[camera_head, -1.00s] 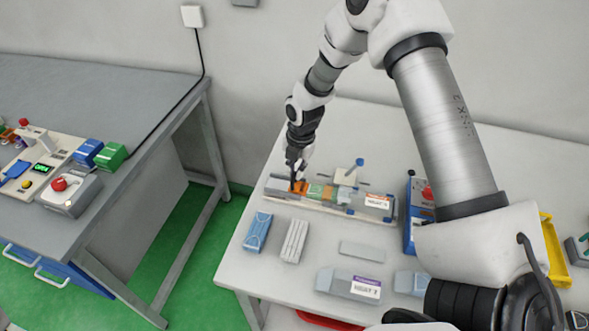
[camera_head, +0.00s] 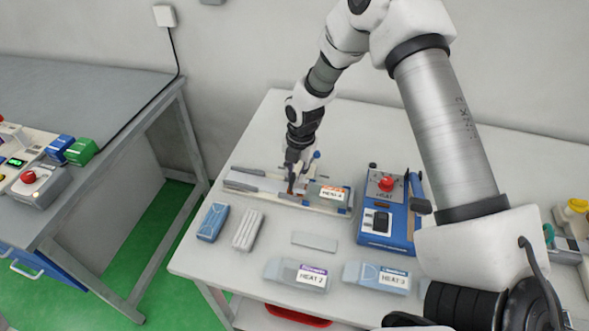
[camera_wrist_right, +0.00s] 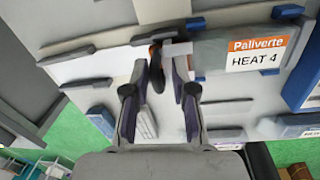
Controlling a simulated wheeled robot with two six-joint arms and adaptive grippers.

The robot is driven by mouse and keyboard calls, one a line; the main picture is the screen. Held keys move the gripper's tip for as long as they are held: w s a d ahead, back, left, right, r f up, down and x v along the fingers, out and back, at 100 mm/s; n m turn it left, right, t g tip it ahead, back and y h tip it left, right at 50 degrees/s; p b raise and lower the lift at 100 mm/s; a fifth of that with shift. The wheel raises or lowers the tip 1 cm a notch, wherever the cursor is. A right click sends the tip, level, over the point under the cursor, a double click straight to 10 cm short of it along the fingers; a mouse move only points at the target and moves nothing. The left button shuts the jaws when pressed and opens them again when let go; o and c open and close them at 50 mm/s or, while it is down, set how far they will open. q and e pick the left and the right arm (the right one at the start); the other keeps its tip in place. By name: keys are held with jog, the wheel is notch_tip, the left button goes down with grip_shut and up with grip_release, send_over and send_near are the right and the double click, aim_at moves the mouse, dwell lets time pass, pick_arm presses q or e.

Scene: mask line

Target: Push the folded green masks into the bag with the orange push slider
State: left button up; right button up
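The right gripper (camera_head: 291,180) is at the right part of the filling fixture (camera_head: 241,184), its fingers closed in around the dark orange handle of the push slider (camera_head: 291,189). In the right wrist view the handle (camera_wrist_right: 156,66) stands between the fingertips, close to the left finger. The slider is at the mouth of the bag (camera_wrist_right: 212,54), which lies flat and carries an orange and white label reading HEAT 4. The bag also shows in the head view (camera_head: 341,208). I cannot clearly make out the green masks; the channel behind the slider looks bare. My left gripper is not in view.
A blue heat sealer (camera_head: 387,215) with a red knob stands right of the fixture. In front lie a blue pack (camera_head: 212,222), a white mask stack (camera_head: 247,230), a grey plate (camera_head: 314,241) and bags labelled HEAT 2 (camera_head: 287,272) and HEAT 3 (camera_head: 365,277).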

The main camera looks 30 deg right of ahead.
aim_at(302, 185)
jog(key=shift+d, duration=0.25)
notch_tip(302, 185, up, 12)
jog(key=s, duration=0.1)
jog(key=shift+d, duration=0.35)
